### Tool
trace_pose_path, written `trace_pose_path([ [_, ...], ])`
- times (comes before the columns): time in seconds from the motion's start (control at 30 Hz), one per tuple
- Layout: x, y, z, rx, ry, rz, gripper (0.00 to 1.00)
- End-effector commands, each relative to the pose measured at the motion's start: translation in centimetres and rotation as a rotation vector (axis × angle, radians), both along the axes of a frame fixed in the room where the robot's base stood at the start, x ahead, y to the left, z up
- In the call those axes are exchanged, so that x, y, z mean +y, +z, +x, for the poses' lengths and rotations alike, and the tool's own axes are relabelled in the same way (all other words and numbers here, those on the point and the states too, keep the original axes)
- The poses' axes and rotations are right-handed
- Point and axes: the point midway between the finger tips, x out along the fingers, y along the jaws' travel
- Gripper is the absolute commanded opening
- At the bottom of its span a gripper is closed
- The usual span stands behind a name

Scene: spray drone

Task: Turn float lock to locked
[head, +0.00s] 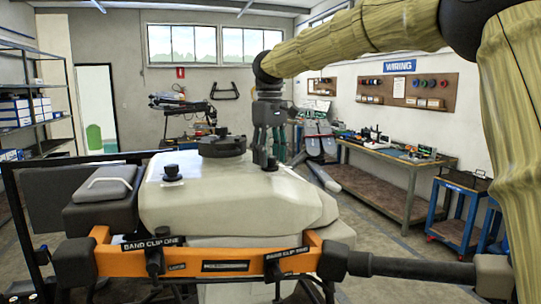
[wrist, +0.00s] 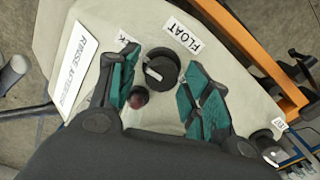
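The float lock is a round black knob (wrist: 161,72) with a pale pointer bar, on the drone's light tank top. A FLOAT label (wrist: 183,34) is beside it, and another label (wrist: 124,41), partly hidden by a finger, ends in K. The pointer's exact setting is hard to tell. My gripper (wrist: 160,82) is open, its teal fingers on either side of the knob, with visible gaps. A dark red round part (wrist: 138,98) also lies between the fingers. In the head view my gripper (head: 268,153) points down over the tank's right part (head: 240,200).
A white RINSE label plate (wrist: 75,70) is left of the fingers. In the head view a large black cap (head: 222,146) and a small black knob (head: 172,172) stand on the tank. An orange frame bar (head: 205,262) crosses the front. A workbench (head: 385,160) stands right.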

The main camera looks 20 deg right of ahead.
Motion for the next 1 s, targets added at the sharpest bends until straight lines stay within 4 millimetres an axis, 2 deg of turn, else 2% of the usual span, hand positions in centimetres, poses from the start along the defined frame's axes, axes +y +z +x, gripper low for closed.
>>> trace_pose_path([
  [0.3,0.0,0.0,0.0,0.003,0.001,0.000,0.53],
  [0.47,0.1,1.1,0.0,0.001,0.001,0.001,0.53],
  [1.0,0.0,10.1,0.0,0.001,0.000,0.001,0.53],
])
